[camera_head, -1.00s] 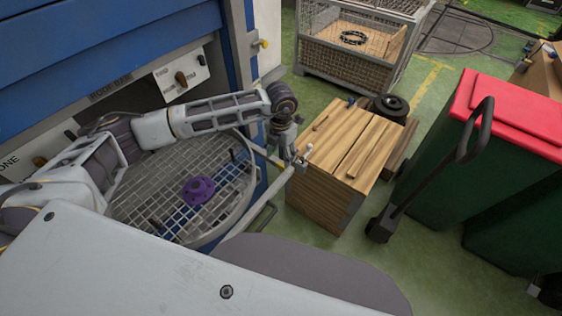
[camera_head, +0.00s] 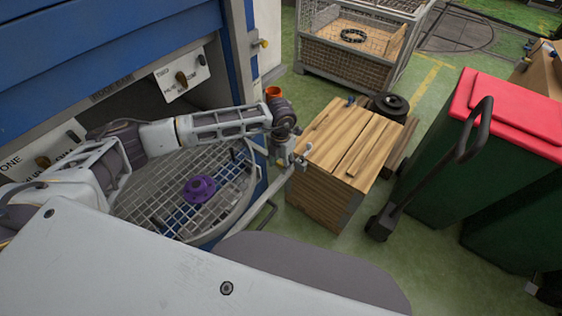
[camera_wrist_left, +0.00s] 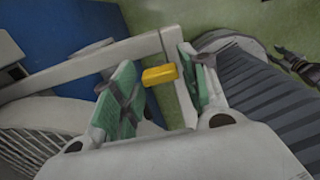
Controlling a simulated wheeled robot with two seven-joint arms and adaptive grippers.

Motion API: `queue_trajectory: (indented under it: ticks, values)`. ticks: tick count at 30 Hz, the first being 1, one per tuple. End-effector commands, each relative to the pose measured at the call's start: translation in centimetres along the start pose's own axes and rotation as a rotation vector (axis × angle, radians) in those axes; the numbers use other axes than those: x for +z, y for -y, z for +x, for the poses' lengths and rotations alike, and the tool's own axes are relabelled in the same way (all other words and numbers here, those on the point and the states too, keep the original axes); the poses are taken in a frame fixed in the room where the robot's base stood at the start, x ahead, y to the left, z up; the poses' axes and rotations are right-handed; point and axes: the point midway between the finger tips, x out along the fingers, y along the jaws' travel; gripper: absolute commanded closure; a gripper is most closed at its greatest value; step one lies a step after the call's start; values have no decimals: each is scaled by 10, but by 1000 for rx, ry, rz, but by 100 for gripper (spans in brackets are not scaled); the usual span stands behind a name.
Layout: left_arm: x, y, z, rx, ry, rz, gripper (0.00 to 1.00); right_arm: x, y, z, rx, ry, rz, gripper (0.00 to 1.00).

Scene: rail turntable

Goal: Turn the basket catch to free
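The round wire basket (camera_head: 138,192) sits in the opening of the blue cabinet, with a purple flanged part (camera_head: 199,189) lying in it. A pale bar runs along the basket's right side towards the wooden crate. My left gripper (camera_head: 284,160) is at this bar, pointing down; its fingers are small in the head view. In the left wrist view, its green-padded fingers (camera_wrist_left: 160,88) are apart. A yellow block (camera_wrist_left: 160,75), apparently the catch handle, shows in the gap between them by the pale bar. I cannot tell whether either finger touches it. My right gripper is out of view.
A wooden crate (camera_head: 335,200) stands close to the right of my left gripper. A wire mesh cage (camera_head: 350,70) stands behind, and a green bin with a red lid (camera_head: 510,115) stands at the right. Labelled plates with knobs (camera_head: 182,78) are on the cabinet.

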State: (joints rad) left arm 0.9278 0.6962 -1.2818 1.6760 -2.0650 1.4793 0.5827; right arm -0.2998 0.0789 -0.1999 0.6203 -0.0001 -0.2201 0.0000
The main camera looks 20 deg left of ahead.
Motion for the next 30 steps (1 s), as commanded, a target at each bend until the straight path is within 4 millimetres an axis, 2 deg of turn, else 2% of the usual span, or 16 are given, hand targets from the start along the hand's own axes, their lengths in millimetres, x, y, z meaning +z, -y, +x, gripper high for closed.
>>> queue_trajectory:
  ticks: [1,6,19,30]
  values:
    - [0,0,0,0,0,0,67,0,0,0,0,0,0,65]
    - [0,0,0,0,0,0,88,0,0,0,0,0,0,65]
    - [0,0,0,0,0,-54,88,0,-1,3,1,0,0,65]
    - [0,0,1,-1,0,-262,88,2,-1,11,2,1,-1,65]
